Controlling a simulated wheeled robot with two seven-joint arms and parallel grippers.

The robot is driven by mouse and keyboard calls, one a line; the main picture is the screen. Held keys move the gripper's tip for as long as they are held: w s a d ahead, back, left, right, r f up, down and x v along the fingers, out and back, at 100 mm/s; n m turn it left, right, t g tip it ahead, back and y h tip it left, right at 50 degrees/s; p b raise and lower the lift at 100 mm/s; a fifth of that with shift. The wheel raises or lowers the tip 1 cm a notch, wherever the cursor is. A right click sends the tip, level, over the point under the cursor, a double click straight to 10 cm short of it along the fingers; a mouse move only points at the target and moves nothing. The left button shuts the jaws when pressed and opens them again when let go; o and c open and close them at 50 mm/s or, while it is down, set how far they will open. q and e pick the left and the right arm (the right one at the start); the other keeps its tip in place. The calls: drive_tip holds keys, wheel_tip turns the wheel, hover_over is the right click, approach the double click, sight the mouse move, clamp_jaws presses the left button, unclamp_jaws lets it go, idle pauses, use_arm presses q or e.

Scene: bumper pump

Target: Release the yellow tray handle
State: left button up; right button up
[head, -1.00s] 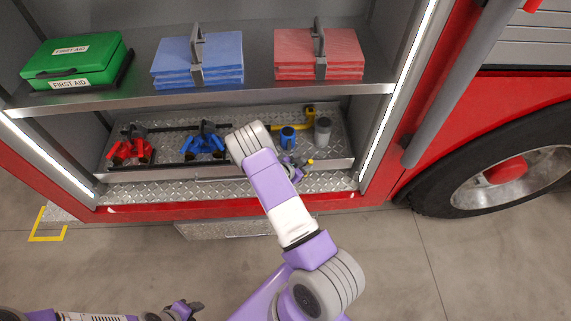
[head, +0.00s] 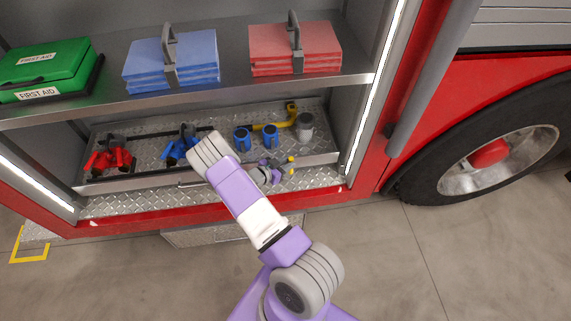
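My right gripper (head: 277,170) is at the front edge of the pull-out diamond-plate tray (head: 215,159) in the lower compartment. My own purple and white arm reaches up to it and covers part of the tray front. A small yellow piece (head: 291,158) shows right beside the fingers; it may be an end of the yellow tray handle, whose remaining length I cannot make out. The fingers are too small and too blended to show whether they are open or shut, or touch the yellow piece. My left gripper is out of view.
On the tray stand red couplings (head: 108,157), blue couplings (head: 181,146), two blue cylinders (head: 242,138), a yellow fitting (head: 278,123) and a grey cylinder (head: 305,127). The upper shelf (head: 235,88) holds a green first aid box (head: 45,70) and blue and red stacks. Floor in front is clear.

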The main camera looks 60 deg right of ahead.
drive_tip(key=o, duration=0.4)
drive_tip(key=shift+c, duration=0.2)
drive_tip(key=v, duration=0.7)
drive_tip(key=shift+a+p, duration=0.25)
drive_tip(key=shift+p, duration=0.2)
drive_tip(key=shift+w, duration=0.1)
